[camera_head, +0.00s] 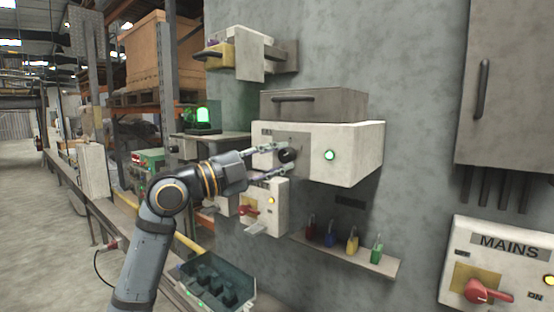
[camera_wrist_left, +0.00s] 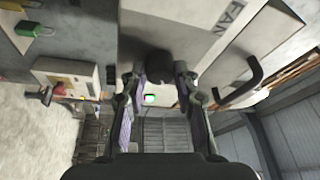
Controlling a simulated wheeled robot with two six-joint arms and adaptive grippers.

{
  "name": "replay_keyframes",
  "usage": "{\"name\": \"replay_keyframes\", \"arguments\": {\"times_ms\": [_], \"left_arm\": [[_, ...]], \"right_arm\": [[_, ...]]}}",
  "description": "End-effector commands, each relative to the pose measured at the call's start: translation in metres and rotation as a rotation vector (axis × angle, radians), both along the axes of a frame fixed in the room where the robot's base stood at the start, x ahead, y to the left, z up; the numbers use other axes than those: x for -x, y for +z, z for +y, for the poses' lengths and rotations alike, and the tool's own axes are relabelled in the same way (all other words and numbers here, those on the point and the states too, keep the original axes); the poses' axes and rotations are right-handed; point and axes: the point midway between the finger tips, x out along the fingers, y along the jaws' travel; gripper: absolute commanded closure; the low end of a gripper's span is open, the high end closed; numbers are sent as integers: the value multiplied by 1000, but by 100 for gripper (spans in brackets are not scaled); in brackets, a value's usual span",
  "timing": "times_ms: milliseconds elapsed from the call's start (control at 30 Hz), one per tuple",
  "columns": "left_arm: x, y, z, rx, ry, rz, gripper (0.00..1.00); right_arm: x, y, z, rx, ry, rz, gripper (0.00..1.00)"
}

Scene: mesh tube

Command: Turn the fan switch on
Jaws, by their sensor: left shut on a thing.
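The fan switch is a round black knob (camera_head: 287,155) on the front of a white box (camera_head: 350,150) on the wall. A green lamp (camera_head: 329,155) glows to its right on the same face. My left gripper (camera_head: 283,157) reaches the knob from the left, one finger above and one below it. In the left wrist view the dark knob (camera_wrist_left: 158,66) sits between the two fingertips (camera_wrist_left: 158,75), with the FAN label (camera_wrist_left: 231,16) beside it. The fingers are shut on the knob; their exact contact is hard to see. My right gripper is out of view.
A lower box with a red handle (camera_head: 249,210) sits just under the arm. A shelf (camera_head: 345,255) with several padlocks is below right. The MAINS panel (camera_head: 500,260) is at far right. A lit green beacon (camera_head: 203,115) stands behind left; an open bin (camera_head: 215,283) is below.

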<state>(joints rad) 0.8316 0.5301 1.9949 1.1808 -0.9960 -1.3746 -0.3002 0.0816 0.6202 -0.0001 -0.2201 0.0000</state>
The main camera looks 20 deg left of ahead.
Motion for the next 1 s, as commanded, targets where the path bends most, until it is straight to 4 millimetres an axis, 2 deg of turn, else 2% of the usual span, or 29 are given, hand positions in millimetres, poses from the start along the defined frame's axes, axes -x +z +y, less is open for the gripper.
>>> {"name": "replay_keyframes", "arguments": {"times_ms": [567,600,733,1000], "left_arm": [[0,0,0,-31,1,-10,100],[0,0,0,-31,1,-10,66],[0,0,0,-30,1,-9,48],[0,0,0,-30,0,-10,47]], "right_arm": [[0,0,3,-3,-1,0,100],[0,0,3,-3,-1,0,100],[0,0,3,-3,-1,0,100],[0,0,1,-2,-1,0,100]]}}
